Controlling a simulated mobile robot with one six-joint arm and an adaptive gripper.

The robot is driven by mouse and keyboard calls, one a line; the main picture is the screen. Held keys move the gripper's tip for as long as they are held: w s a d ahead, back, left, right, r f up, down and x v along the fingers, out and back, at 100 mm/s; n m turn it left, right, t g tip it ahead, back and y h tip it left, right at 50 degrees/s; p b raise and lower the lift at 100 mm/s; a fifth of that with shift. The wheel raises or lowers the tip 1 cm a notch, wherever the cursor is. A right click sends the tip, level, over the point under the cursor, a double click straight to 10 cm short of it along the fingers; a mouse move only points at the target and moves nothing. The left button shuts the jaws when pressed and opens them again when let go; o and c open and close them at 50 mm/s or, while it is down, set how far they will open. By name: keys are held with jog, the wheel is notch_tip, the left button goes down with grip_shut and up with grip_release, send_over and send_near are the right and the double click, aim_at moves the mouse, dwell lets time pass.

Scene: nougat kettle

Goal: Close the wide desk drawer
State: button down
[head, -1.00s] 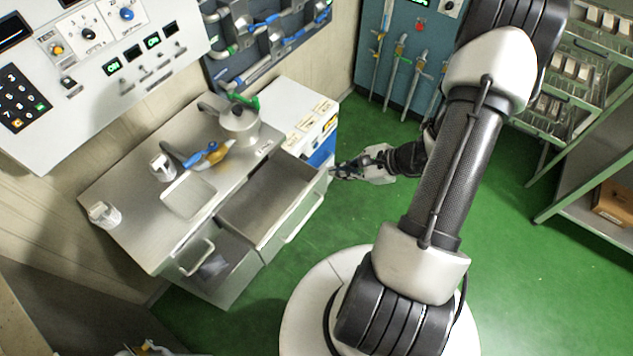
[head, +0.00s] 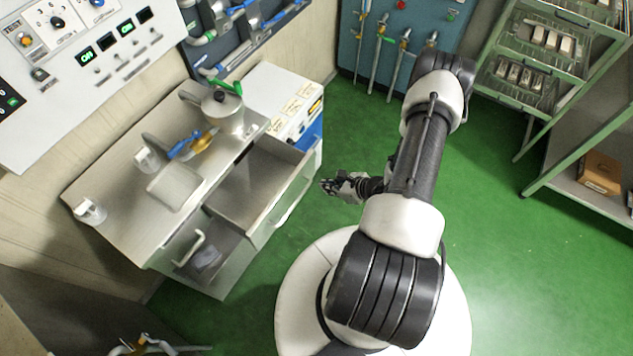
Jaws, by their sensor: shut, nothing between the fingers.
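The wide desk drawer (head: 262,186) is pulled out from the front of the metal desk (head: 118,222), and its inside looks empty. Its front panel with a bar handle (head: 291,202) faces my base. My gripper (head: 326,186) is shut and empty. In the picture it is just right of the wide drawer's front, apart from it over the green floor.
A kettle (head: 222,112), a blue-handled tool (head: 185,147), a tray (head: 174,186) and two white mugs (head: 90,211) stand on the desk. A white cabinet (head: 284,92) adjoins it. Green shelves (head: 520,90) stand at the right. The floor between is clear.

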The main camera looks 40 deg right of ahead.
aim_at(306, 181)
jog(key=shift+w+a+f, duration=0.1)
jog(key=shift+w+a, duration=0.15)
jog(key=shift+w, duration=0.45)
jog(key=shift+w+a+f, duration=0.1)
jog(key=shift+w+a, duration=0.2)
jog(key=shift+w, duration=0.45)
jog(key=shift+w+a+f, duration=0.1)
jog(key=shift+w+a, duration=0.15)
jog(key=shift+w, duration=0.55)
jog(key=w+a+b, duration=0.2)
jog(key=w, duration=0.4)
jog(key=w+a+b, duration=0.2)
jog(key=w, duration=0.4)
jog(key=w+a+b, duration=0.2)
jog(key=w+b, duration=0.1)
jog(key=w, duration=0.2)
jog(key=shift+w+a, duration=0.3)
jog(key=shift+w, duration=0.1)
jog(key=shift+w+a+r, duration=0.1)
jog(key=shift+w, duration=0.35)
